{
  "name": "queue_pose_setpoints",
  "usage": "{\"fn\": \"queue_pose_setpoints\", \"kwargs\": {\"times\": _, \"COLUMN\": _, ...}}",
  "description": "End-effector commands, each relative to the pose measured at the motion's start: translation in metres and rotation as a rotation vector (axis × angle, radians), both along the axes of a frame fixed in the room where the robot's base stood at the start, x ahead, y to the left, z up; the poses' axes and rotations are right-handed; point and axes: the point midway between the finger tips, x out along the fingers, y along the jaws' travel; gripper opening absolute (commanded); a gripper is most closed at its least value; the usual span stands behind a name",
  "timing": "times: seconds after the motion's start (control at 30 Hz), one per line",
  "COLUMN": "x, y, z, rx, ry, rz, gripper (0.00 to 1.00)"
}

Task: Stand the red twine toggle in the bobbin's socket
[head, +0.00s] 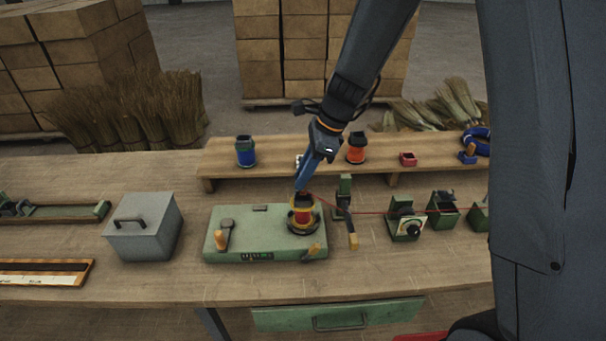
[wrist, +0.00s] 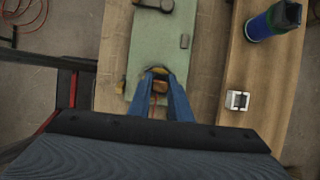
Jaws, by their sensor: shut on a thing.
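A red twine (head: 370,212) runs from beside the fingertips to the right. The socket, and whether the toggle touches it, I cannot make out.
A green post (head: 344,200) and a dial unit (head: 406,226) stand right of the bobbin. A grey box (head: 145,230) stands left.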

Motion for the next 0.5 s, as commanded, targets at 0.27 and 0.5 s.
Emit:
{"fn": "queue_pose_setpoints", "kwargs": {"times": 0.27, "x": 0.0001, "y": 0.0, "z": -0.0032, "rx": 0.0, "ry": 0.0, "rz": 0.0, "gripper": 0.0}}
{"fn": "queue_pose_setpoints", "kwargs": {"times": 0.5, "x": 0.0001, "y": 0.0002, "z": -0.0098, "rx": 0.0, "ry": 0.0, "rz": -0.001, "gripper": 0.0}}
